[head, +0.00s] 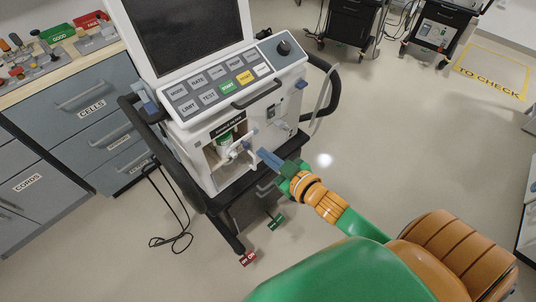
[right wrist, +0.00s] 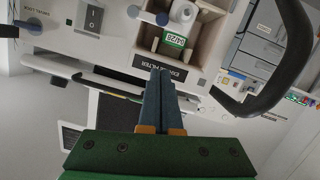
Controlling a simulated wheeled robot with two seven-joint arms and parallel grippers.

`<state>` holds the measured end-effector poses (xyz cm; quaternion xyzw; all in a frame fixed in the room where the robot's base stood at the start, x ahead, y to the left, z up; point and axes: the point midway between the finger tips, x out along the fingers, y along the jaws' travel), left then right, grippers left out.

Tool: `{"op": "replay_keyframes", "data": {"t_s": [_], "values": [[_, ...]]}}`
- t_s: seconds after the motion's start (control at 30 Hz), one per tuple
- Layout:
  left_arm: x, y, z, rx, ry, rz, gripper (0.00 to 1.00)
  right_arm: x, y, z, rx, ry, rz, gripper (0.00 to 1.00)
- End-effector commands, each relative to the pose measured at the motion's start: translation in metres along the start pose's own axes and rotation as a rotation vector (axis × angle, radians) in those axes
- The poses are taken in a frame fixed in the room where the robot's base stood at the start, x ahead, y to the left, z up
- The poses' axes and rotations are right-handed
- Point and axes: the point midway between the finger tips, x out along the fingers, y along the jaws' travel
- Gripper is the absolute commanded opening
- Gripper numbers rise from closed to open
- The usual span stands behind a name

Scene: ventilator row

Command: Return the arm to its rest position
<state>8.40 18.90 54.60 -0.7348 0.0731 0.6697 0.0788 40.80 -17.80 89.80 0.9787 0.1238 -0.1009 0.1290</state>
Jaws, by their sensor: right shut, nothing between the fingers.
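My right gripper (head: 268,158) reaches in from the lower right of the head view, in front of the ventilator (head: 200,70). Its two blue-grey fingers are together and hold nothing. In the right wrist view the closed fingers (right wrist: 160,100) point at the open filter compartment (right wrist: 203,32). A white cylinder (right wrist: 183,12) and a green label (right wrist: 174,40) show in that compartment. Whether the fingertips touch the ventilator's front cannot be told. My left gripper is not in view.
A black handle bar (head: 170,150) runs along the ventilator's left side. Drawers and a worktop (head: 60,75) with small parts stand at the left. A loose cable (head: 172,240) lies on the floor. Black carts (head: 352,25) stand at the back.

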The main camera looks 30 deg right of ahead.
Motion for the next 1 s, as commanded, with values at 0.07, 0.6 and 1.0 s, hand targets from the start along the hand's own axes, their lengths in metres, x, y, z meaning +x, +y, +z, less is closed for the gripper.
{"op": "replay_keyframes", "data": {"t_s": [0.07,0.6,1.0], "values": [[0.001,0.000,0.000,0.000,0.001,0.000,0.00,-0.008,0.000,0.000,0.000,-0.001,-0.001,0.00],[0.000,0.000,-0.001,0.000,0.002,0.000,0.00,-0.075,-0.051,0.274,0.130,-0.712,0.021,0.00],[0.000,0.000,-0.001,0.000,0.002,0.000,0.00,-0.229,-0.157,0.390,0.202,-1.243,-0.130,0.00]]}}
